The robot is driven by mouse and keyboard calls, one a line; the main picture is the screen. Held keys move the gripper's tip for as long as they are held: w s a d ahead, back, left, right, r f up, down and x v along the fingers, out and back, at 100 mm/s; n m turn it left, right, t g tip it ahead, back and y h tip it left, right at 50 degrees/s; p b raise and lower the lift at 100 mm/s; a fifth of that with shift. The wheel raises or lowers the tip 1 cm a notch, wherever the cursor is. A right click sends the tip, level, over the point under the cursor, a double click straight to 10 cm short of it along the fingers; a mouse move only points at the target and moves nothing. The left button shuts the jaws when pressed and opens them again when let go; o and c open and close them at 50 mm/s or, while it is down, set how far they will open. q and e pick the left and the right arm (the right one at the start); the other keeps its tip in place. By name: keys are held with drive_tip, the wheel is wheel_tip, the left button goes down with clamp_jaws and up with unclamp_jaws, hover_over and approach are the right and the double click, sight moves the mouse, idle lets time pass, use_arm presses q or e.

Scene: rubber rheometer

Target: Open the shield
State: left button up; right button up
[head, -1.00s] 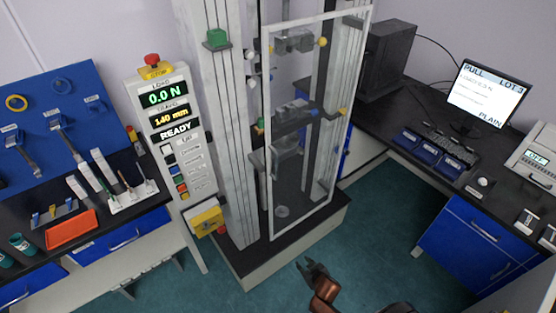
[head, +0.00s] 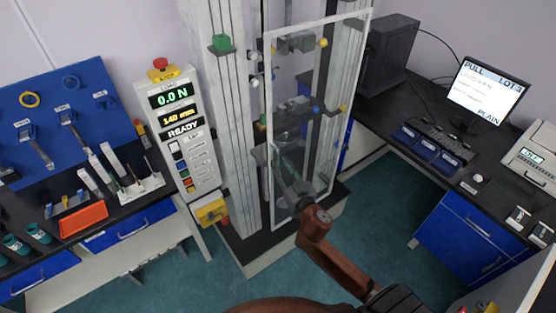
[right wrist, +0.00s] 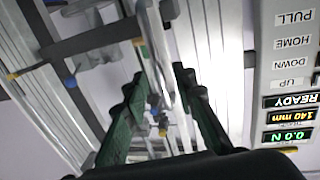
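The shield (head: 320,21) is a tall clear panel in a pale frame on the front of the test machine. It looks closed across the machine's middle. My right gripper (head: 279,152) is at the lower left part of the shield in the head view, overlapping the panel. In the right wrist view, the two green fingers of my right gripper (right wrist: 156,82) are spread apart. Pale upright bars show beyond and between them, and nothing is clearly gripped. I cannot tell whether the fingers touch the shield. My left gripper is out of view.
A control panel (head: 177,122) reading 0.0 N and READY stands left of the machine. A yellow box (head: 211,211) sits below it. A bench with an orange tray (head: 84,219) is at left. A desk with a monitor (head: 488,93) is at right. The floor between is clear.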

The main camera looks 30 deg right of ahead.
drive_tip(key=shift+w+d, duration=0.15)
drive_tip(key=shift+w, duration=1.3)
drive_tip(key=shift+c, duration=0.2)
clamp_jaws()
